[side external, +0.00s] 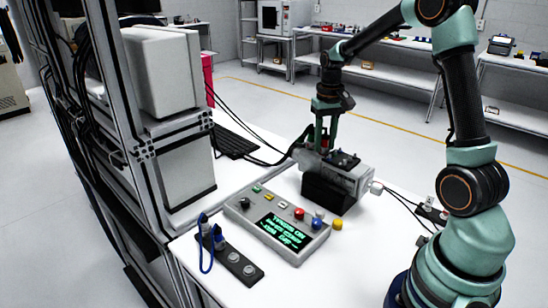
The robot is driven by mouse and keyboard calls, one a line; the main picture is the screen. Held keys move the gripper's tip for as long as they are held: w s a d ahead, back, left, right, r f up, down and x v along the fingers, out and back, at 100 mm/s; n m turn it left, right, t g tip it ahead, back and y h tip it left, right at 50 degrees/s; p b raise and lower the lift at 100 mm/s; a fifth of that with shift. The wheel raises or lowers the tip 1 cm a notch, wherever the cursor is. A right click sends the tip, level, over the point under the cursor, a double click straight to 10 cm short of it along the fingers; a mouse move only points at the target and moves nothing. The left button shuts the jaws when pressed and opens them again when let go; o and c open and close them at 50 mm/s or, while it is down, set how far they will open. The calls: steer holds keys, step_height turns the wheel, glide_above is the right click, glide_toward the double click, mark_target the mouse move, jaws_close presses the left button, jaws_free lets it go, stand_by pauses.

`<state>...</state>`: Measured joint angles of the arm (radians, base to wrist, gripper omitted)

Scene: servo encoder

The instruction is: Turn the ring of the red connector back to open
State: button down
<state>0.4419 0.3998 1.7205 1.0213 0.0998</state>
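The grey servo unit (348,181) lies on a black stand (326,196) on the white table. A small patch of red, likely the red connector (325,143), shows at the unit's far left top. My gripper (325,147) points down there, with its green fingers on either side of the red. The fingertips are small and partly hidden, so I cannot tell whether they touch or grip the connector. The connector's ring and its turn position are too small to make out.
A control box (245,212) with buttons and a lit green-text screen stands in front of the unit. A black strip (240,264) with sockets and blue cable is at the front left. Black cables run behind the unit. A metal rack (203,150) stands at left.

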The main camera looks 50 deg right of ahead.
steer(key=n, duration=0.5)
steer(key=shift+n, duration=0.4)
steer(key=n, duration=0.6)
steer(key=shift+n, duration=0.3)
steer(key=c, duration=0.8)
jaws_free()
steer(key=shift+r, duration=4.55)
